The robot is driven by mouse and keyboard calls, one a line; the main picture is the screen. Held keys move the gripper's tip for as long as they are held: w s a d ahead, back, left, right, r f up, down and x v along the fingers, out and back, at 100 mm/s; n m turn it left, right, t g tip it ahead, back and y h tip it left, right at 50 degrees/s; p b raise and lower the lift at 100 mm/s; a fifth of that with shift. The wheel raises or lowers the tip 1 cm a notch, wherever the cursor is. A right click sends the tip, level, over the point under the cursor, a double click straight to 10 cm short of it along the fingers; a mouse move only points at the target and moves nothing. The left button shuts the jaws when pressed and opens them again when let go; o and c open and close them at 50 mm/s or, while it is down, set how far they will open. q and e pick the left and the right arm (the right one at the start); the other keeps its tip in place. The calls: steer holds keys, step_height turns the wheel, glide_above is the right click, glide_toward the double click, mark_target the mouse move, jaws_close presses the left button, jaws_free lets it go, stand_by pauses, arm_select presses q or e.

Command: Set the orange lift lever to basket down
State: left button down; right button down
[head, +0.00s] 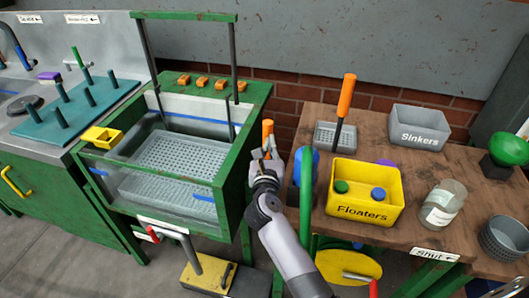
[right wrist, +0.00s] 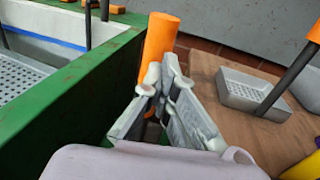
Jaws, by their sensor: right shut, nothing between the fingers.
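The orange lift lever (head: 267,130) stands upright at the right side of the green-framed tank (head: 257,100). In the right wrist view the lever (right wrist: 160,45) rises just beyond my fingertips, and its lower part is hidden behind them. My right gripper (head: 262,160) is shut and empty, close in front of the lever; I cannot tell whether it touches. The fingertips (right wrist: 163,75) also show in the right wrist view. The perforated grey basket (head: 180,152) is inside the clear-walled tank. My left gripper is not in view.
Right of the lever is a wooden table (head: 300,118) with a yellow Floaters bin (head: 362,208), a grey Sinkers bin (head: 417,128), a glass jar (head: 445,203) and an orange-handled tool (head: 346,95) at a small grey tray. A blue-and-green wheel-like object (head: 306,165) stands close right of my gripper.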

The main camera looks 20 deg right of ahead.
steer(key=shift+w+d+r, duration=0.25)
